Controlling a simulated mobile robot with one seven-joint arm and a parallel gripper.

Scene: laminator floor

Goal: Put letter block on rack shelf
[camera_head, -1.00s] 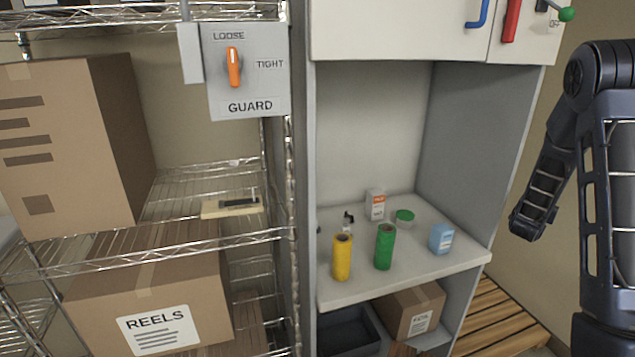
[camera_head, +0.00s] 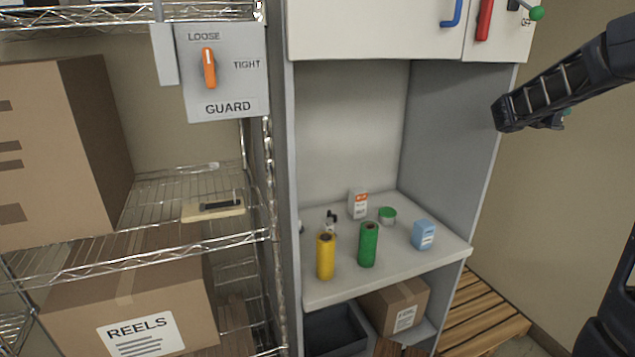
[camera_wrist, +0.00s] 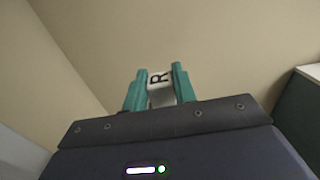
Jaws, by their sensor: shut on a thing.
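The letter block (camera_wrist: 158,88) is pale with a dark letter R on it. It shows in the wrist view between the two teal fingers of my gripper (camera_wrist: 156,84), which is shut on it. In the head view my arm is at the upper right, and a small bit of teal of my gripper (camera_head: 567,112) shows behind the dark arm link. The block is hidden there. The wire rack shelf (camera_head: 165,200) is at the left, far from my gripper. It carries a big carton (camera_head: 55,160) and a cream board with a dark strip (camera_head: 213,209).
A GUARD switch panel (camera_head: 226,90) hangs at the rack's front right. A cabinet with a counter (camera_head: 345,285) holds a yellow roll (camera_head: 326,257), a green roll (camera_head: 368,245) and small boxes. A REELS carton (camera_head: 130,310) sits below the shelf. A wooden pallet (camera_head: 485,315) lies at right.

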